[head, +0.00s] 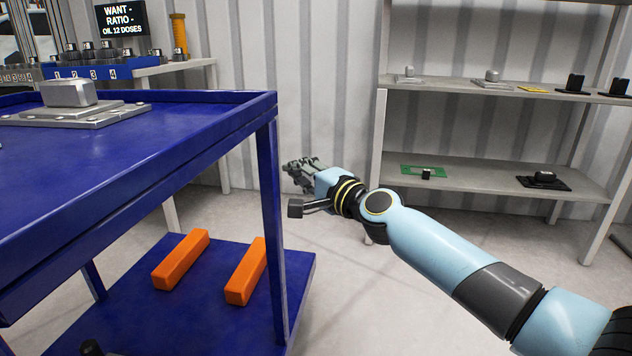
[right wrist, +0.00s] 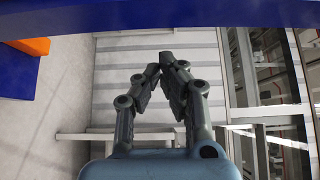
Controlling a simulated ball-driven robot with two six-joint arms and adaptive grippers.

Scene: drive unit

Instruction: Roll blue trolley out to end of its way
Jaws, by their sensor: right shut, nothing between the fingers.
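The blue trolley (head: 190,135) fills the left of the head view, with a rimmed top deck and a lower shelf. Its blue edge also crosses the top of the right wrist view (right wrist: 160,15). My right gripper (head: 293,166) is just past the trolley's right corner post, beyond it in the picture. It is shut and empty, its fingertips close together in the right wrist view (right wrist: 160,60). I cannot tell whether it touches the trolley. My left gripper is not in view.
A grey block on a plate (head: 68,95) sits on the trolley's top. Two orange bars (head: 181,260) lie on its lower shelf. A grey shelf rack (head: 480,180) with small parts stands at the right. A bench (head: 170,67) and a sign (head: 122,18) are behind. Pale floor lies between trolley and rack.

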